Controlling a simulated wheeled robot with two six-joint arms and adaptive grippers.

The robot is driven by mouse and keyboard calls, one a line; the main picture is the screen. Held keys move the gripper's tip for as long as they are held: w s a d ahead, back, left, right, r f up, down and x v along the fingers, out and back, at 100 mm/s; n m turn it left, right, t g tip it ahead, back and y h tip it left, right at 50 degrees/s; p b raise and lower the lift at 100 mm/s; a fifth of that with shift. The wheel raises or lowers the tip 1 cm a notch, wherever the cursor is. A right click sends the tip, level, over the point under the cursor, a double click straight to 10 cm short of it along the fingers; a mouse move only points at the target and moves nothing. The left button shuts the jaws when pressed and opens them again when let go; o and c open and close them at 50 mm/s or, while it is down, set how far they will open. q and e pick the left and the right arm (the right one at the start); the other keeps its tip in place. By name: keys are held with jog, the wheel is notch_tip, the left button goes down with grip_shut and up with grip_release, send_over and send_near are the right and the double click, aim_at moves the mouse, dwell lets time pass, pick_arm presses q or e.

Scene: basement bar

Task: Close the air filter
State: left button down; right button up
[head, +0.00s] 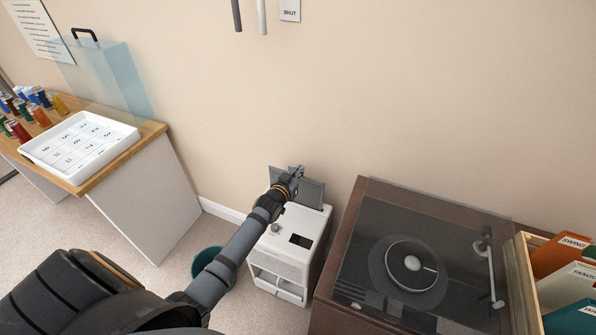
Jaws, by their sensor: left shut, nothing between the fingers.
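The air filter (278,250) is a white box standing against the wall, with a knob and a small dark panel on its top. A dark grey flap, seemingly its lid (313,192), stands raised at the back edge of the top. My left gripper (295,170) is shut and empty. It is at the raised lid, overlapping its left part in the head view; I cannot tell whether it touches. My left wrist hides part of the lid and the back of the top. My right gripper is not in view.
A brown cabinet with a record player (410,270) under a clear cover stands close on the right, beside a record crate (524,285). A teal bin (207,262) is left of the filter. A table with a white tray (128,140) and bottles is at left.

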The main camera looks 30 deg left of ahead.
aim_at(300, 191)
pick_arm(q)
notch_tip(300, 191, down, 12)
jog(key=b, duration=0.7)
jog(key=shift+f, duration=0.15)
